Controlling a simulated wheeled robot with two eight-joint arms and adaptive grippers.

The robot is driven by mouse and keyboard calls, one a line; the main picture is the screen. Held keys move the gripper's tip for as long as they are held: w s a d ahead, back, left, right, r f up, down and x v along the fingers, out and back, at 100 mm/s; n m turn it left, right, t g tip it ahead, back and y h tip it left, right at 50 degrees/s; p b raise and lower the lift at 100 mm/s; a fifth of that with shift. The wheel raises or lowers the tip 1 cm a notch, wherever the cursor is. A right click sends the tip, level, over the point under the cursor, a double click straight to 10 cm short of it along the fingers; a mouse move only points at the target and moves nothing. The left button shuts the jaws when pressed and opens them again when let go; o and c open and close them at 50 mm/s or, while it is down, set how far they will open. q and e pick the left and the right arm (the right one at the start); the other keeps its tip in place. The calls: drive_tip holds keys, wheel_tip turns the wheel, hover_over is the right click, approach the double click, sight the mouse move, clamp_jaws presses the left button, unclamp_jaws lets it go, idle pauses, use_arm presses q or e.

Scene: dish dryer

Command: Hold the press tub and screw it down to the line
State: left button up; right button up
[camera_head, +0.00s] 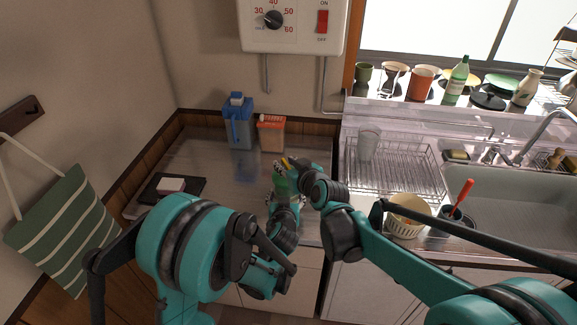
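The press tub (280,184), a small greenish see-through vessel, stands on the counter at the middle of the head view, largely hidden by my arms. My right gripper (293,166) is at its top, reaching in from the right. A small yellow part shows at the fingertips there. My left gripper (274,203) is low at the tub's near side, mostly hidden behind my own arm links. I cannot see whether either set of fingers is closed on the tub. The line on the tub is too small to make out.
A dark tray (188,184) with a white block lies left. A wire dish rack (410,165), a cream basket (408,229) and the sink (520,205) are right. Bare counter (205,155) shows at back left.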

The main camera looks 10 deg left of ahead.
drive_tip(key=v, duration=1.1)
drive_tip(key=shift+s+d, duration=0.2)
drive_tip(key=shift+s, duration=0.15)
drive_tip(key=shift+r, duration=0.15)
drive_tip(key=w+a+r+g+h, duration=0.3)
drive_tip(key=w+r+g+h, duration=0.2)
drive_tip(key=r+g, duration=0.2)
drive_tip(key=shift+g, duration=0.3)
drive_tip(key=x, duration=1.1)
drive_tip(key=shift+w+a+f, duration=0.1)
drive_tip(key=shift+a+f, duration=0.05)
drive_tip(key=shift+a, duration=0.1)
clamp_jaws()
